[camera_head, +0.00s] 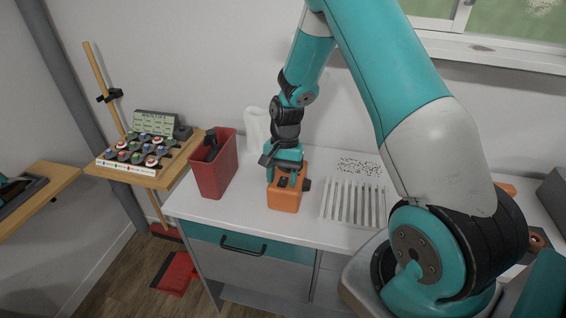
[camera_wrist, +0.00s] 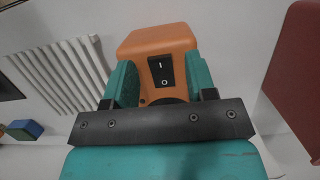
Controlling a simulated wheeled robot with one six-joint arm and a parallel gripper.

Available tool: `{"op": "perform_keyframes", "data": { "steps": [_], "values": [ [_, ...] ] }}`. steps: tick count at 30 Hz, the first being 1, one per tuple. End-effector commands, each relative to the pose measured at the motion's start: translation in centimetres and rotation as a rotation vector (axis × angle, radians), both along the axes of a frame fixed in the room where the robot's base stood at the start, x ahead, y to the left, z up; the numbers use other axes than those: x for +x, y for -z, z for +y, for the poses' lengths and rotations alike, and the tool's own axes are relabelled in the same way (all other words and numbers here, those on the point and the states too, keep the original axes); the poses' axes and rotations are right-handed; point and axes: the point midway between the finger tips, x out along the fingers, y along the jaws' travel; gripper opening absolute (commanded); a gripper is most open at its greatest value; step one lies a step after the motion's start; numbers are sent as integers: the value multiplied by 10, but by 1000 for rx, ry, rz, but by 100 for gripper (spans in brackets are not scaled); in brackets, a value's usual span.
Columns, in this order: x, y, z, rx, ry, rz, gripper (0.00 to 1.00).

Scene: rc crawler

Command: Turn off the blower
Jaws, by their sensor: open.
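The blower is an orange box (camera_head: 285,194) on the white table, with a dark knob or nozzle on its right side. Its black rocker switch (camera_wrist: 161,71), marked I and O, faces my wrist camera on the orange body (camera_wrist: 155,42). My gripper (camera_head: 286,172) is over the top of the blower. In the wrist view, the two teal fingers of my gripper (camera_wrist: 160,82) are apart, one on each side of the switch. Nothing is held between them. I cannot tell whether the fingertips touch the body, or which way the switch is set.
A red bin (camera_head: 213,170) holding a dark object stands left of the blower, with a white container (camera_head: 257,128) behind. A white slatted rack (camera_head: 353,203) lies close on the right. A wooden stand (camera_head: 150,178) with coloured knobs is at far left.

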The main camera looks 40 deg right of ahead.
Motion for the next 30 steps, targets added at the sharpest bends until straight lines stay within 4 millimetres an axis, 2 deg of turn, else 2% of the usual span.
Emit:
{"op": "perform_keyframes", "data": {
  "steps": [5, 15, 21, 25, 30],
  "values": [
    [5, -23, -5, -2, 1, -8, 51],
    [19, -106, -23, -3, 2, -8, 51],
    [25, -145, -31, -1, 1, -6, 51],
    [27, -160, -34, -1, 1, -3, 51],
    [27, -166, -35, 1, 0, -1, 51]
  ]
}}
